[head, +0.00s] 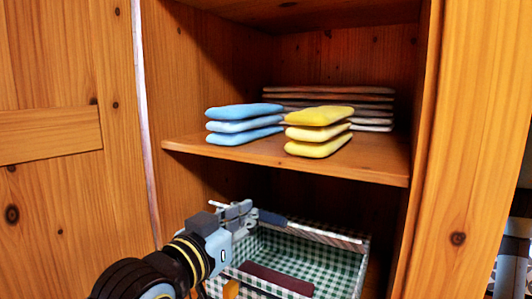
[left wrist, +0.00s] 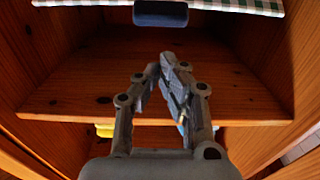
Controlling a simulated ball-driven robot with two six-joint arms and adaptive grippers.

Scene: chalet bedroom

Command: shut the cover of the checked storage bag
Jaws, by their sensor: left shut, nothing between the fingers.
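The checked storage bag (head: 300,250) stands in the lower compartment of the wooden cupboard, with green-and-white checked cloth and its inside showing. Its cover is not shut; I cannot clearly tell cover from walls. A dark blue tab (head: 272,217) is at its far left edge; it also shows in the left wrist view (left wrist: 160,14), beside a strip of checked cloth (left wrist: 235,5). A dark red patch (head: 277,279) is on the near side. My left gripper (head: 244,206) is shut and empty, close to the tab and apparently apart from it. My right gripper is not in view.
A wooden shelf (head: 290,158) above the bag holds blue folded cloths (head: 244,126), yellow ones (head: 318,134) and a pale stack (head: 335,95) behind. Cupboard walls stand close on both sides. A door panel (head: 50,200) is at the left.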

